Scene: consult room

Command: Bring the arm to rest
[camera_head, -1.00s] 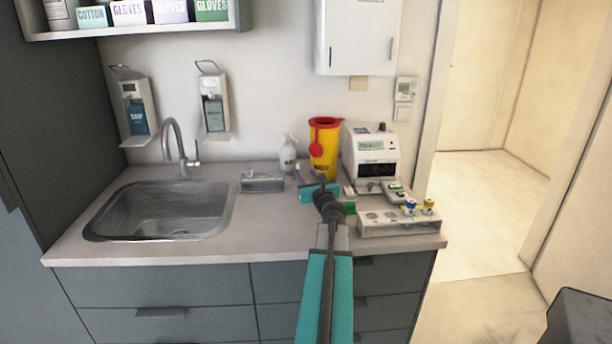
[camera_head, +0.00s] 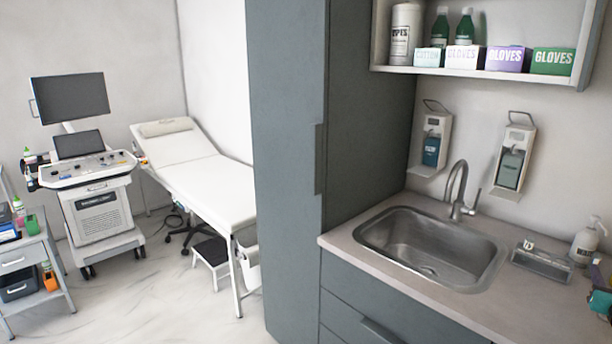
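Only a small teal and dark piece, which looks like part of my gripper (camera_head: 601,301), shows at the right edge, over or on the counter (camera_head: 505,312). The rest of my arm is outside the picture. The fingertips cannot be made out, so I cannot tell whether the gripper is open or holds anything.
Further left are an examination bed (camera_head: 205,190), an ultrasound machine (camera_head: 97,205) and a trolley (camera_head: 30,262). Floor shows between them.

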